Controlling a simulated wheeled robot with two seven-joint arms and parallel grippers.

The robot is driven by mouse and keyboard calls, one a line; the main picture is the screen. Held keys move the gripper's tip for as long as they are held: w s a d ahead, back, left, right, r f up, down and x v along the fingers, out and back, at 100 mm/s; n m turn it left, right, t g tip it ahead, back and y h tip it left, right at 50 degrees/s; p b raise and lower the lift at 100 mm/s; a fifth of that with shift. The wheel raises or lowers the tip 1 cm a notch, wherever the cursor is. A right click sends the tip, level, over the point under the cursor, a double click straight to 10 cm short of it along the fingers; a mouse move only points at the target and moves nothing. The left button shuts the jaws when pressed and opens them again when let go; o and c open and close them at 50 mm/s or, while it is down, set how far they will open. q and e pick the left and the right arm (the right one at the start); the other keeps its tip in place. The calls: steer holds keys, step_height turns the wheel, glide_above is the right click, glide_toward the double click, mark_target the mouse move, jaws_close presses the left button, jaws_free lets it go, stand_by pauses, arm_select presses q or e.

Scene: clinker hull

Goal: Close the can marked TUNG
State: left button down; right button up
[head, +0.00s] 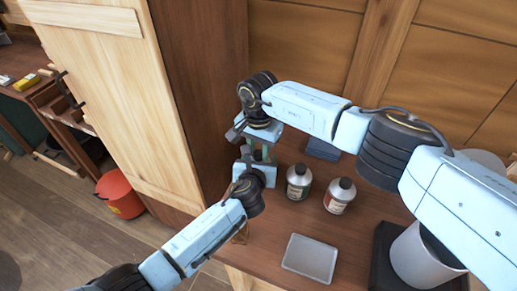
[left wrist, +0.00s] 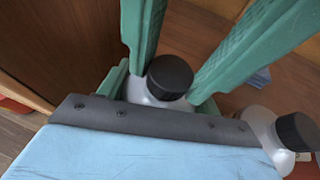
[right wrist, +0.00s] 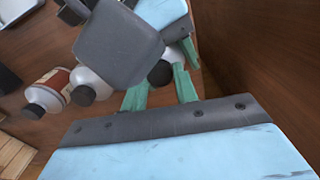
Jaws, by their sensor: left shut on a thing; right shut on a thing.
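A pale can (left wrist: 140,92) with a black cap (left wrist: 170,77) stands between the grippers; no label on it is readable, so I cannot confirm it is TUNG. The cap sits at its top; how tightly cannot be told. The cap also shows in the right wrist view (right wrist: 160,74). My left gripper (head: 254,158) is shut on the can's body from the near side. My right gripper (head: 263,148) is above, its green fingers shut on the cap. In the head view the fingers mostly hide this can.
Two capped cans, one with a dark green label (head: 299,181) and one with a red label (head: 340,196), stand just right. A shallow grey tray (head: 310,258) lies nearer. A dark blue block (head: 323,149) lies behind. A tall wooden cabinet (head: 205,90) rises close on the left.

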steer(key=shift+m, duration=1.1)
steer(key=o, duration=1.1)
steer(key=shift+r, duration=0.1)
steer(key=shift+r, duration=2.2)
steer(key=shift+c, duration=0.4)
steer(key=shift+r+n, duration=1.7)
steer(key=shift+r, duration=0.05)
